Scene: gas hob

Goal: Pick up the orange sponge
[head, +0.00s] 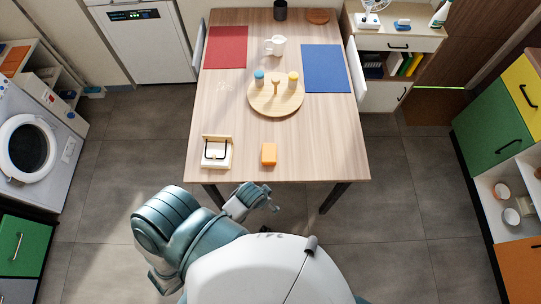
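The orange sponge (269,154) is a small block lying on the wooden table (330,140), close to its front edge. My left gripper (272,199) is in front of the table edge, below and apart from the sponge in the picture. Its fingers look spread, with nothing visible between them. My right gripper is not in view.
A cream holder with a black handle (217,152) stands left of the sponge. A round wooden board (276,110) with blue- and yellow-topped shakers is behind it. Red (226,47) and blue (326,68) mats lie farther back. The table right of the sponge is clear.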

